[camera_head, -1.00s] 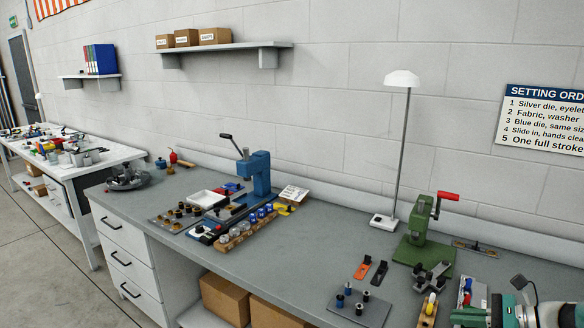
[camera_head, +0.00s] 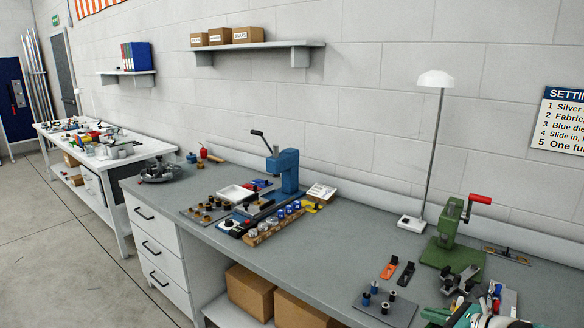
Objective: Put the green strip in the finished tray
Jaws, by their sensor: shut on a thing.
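I cannot make out a green strip in this view. A small shallow white tray (camera_head: 236,193) sits on the grey bench beside the blue press (camera_head: 285,172). I cannot read any label marking it as the finished tray. Teal and silver parts, which look like my own arm, show at the bottom right edge, in front of the green press (camera_head: 446,245).
The grey bench (camera_head: 330,230) has clear room between the two presses. Near the blue press are a dark plate of small dies (camera_head: 205,209) and a wooden rack of jars (camera_head: 265,233). A tall white lamp (camera_head: 437,80) stands behind. Orange and black tools (camera_head: 390,267) lie at the right.

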